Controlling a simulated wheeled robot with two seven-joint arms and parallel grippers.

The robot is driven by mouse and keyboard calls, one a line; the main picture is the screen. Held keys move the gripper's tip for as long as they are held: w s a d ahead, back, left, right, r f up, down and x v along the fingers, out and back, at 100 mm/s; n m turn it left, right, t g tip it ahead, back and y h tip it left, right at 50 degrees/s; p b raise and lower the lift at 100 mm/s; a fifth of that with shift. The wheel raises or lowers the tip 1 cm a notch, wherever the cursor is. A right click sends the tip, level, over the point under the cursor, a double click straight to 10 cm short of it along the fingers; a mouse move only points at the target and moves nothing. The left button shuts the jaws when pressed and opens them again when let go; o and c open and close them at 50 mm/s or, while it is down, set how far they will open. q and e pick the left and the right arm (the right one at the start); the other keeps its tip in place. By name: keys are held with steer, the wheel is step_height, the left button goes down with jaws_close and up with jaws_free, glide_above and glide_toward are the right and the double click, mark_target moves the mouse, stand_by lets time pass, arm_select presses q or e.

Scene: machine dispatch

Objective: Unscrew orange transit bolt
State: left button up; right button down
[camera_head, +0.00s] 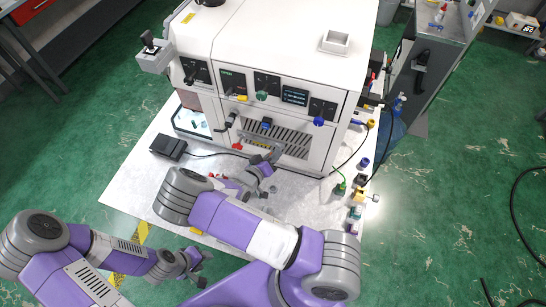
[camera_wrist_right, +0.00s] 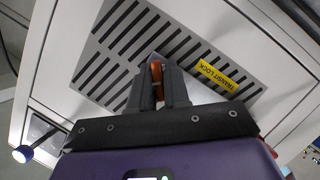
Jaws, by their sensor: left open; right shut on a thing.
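The orange transit bolt (camera_wrist_right: 157,75) shows in the right wrist view between the fingers of my right gripper (camera_wrist_right: 160,88), in front of the slotted vent panel of the white machine (camera_head: 265,60). My right gripper, also in the head view (camera_head: 272,156), is shut on the bolt at the machine's lower front. The bolt itself is hidden in the head view. A yellow "TRANSIT LOCK" label (camera_wrist_right: 221,76) is beside the bolt, to its right. My left gripper (camera_head: 203,269) is open and empty, low in the head view, away from the machine.
A black box (camera_head: 168,147) with a cable lies left on the light mat (camera_head: 127,197). Several small coloured parts and connectors lie along the mat's right side. A grey cabinet (camera_head: 428,75) stands right of the machine. The green floor at the right is mostly clear.

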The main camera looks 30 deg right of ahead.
steer(key=shift+n+h, duration=0.4)
steer(key=shift+n, duration=0.6)
steer(key=shift+f+g, duration=0.1)
steer(key=shift+g, duration=0.2)
steer(key=shift+f+n+h+b, duration=0.15)
steer(key=shift+n+h+b, duration=0.5)
steer(key=shift+n, duration=0.25)
steer(key=shift+n+h+b, duration=0.35)
steer(key=shift+n+b, duration=0.05)
steer(key=shift+n, duration=0.5)
steer(key=c, duration=1)
jaws_free()
steer(key=shift+a, duration=0.1)
